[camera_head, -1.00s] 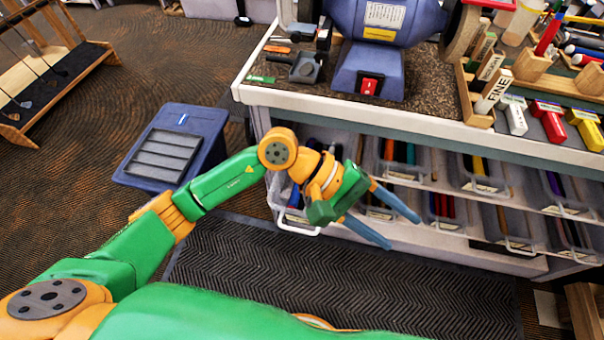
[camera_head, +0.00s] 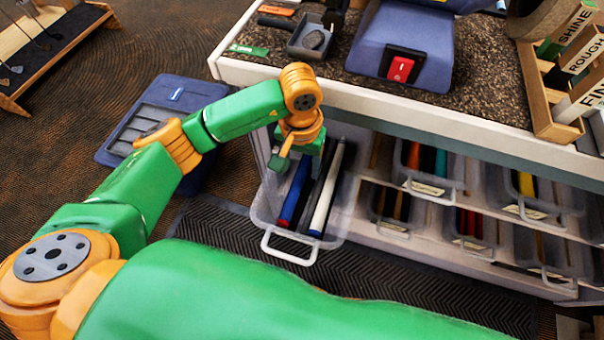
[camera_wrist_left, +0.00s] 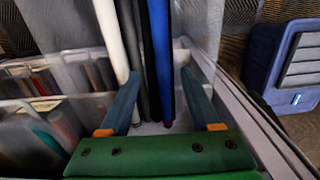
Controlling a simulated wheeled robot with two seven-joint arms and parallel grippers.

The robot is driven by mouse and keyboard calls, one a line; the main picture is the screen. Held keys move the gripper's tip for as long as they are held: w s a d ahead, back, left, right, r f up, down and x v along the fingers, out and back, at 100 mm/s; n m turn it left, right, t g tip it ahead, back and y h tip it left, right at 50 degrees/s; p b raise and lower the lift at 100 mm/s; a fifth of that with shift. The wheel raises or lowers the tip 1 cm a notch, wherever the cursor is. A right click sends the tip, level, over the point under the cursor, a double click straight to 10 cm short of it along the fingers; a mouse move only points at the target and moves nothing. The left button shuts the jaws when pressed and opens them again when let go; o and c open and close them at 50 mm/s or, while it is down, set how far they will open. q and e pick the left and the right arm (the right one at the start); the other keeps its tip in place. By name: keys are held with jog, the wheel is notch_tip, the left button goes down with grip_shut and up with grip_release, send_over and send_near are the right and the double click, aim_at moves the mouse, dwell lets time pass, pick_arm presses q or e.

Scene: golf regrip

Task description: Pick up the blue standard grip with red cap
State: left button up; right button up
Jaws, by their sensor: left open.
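The blue grip with a red end (camera_head: 295,192) lies in a clear pulled-out bin (camera_head: 342,222), beside a dark grip (camera_head: 314,196) and a white grip (camera_head: 327,190). In the left wrist view the blue grip (camera_wrist_left: 159,45) runs between my fingers, its red end near the bin floor. My left gripper (camera_head: 290,155) is over the back of the bin, its fingertips mostly hidden in the head view. In the left wrist view my left gripper (camera_wrist_left: 160,76) is open, with the blue and dark grips between its fingers and the white grip by the left finger. My right gripper is out of view.
Other bins with coloured grips (camera_head: 430,165) fill the shelves to the right. The bench top (camera_head: 480,80) overhangs above, with a red-switched machine (camera_head: 400,68). A blue box (camera_head: 140,112) stands on the floor to the left. A black mat (camera_head: 400,295) lies in front.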

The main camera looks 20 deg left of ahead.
aim_at(300, 176)
pick_arm(q)
jog(key=f, duration=0.5)
jog(key=shift+w+a+f, duration=0.15)
jog(key=shift+w+a, duration=0.05)
jog(key=shift+w, duration=0.15)
grip_shut()
notch_tip(300, 176, up, 12)
jog(key=s+d, duration=0.2)
jog(key=s, duration=0.3)
jog(key=s+d+b, duration=0.1)
jog(key=s+d, duration=0.2)
jog(key=s, duration=0.2)
jog(key=s+d+b, duration=0.1)
jog(key=s+d, duration=0.2)
jog(key=s, duration=0.3)
jog(key=shift+d, duration=0.1)
